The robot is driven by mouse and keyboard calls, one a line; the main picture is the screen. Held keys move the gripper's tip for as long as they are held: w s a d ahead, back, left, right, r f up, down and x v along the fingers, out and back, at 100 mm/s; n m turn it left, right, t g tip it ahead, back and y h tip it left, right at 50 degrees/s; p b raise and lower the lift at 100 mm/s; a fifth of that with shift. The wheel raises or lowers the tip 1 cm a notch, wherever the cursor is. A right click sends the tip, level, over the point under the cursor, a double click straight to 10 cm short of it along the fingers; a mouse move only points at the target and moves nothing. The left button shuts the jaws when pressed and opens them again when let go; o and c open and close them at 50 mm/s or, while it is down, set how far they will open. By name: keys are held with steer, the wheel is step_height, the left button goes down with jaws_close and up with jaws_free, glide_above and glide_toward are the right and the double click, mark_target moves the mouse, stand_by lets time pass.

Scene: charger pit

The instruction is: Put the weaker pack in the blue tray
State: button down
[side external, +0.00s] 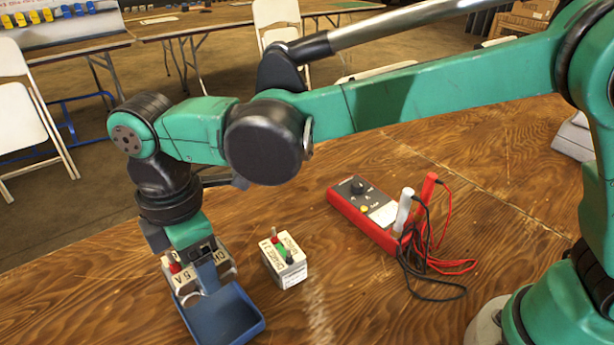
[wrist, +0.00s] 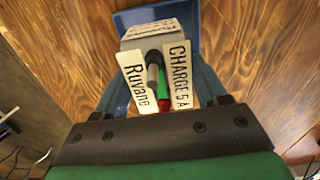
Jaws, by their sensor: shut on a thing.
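A pale pack (side external: 186,285) with a white label reading "CH… 5 A" and a red terminal is between the blue fingers of my gripper (side external: 207,278). In the wrist view this pack (wrist: 155,38) shows tags reading "Ruvane" and "CHARGE 5 A", with grey, green and red parts between them. My gripper (wrist: 160,75) is shut on it. I cannot tell whether the pack touches the tray floor. A second pale pack (side external: 286,268) with red and green terminals stands on the table.
A red meter (side external: 361,212) lies right of the second pack. A white probe (side external: 403,210) and a red probe (side external: 428,190) stand beside it, with loose black and red leads. The wooden table (side external: 350,300) is bare in front of the second pack.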

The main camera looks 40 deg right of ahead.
step_height(320, 180, down, 8)
steer(key=shift+f, duration=0.1)
stand_by(0.4)
steer(key=shift+c, duration=0.2)
jaws_free()
steer(key=shift+f, duration=0.1)
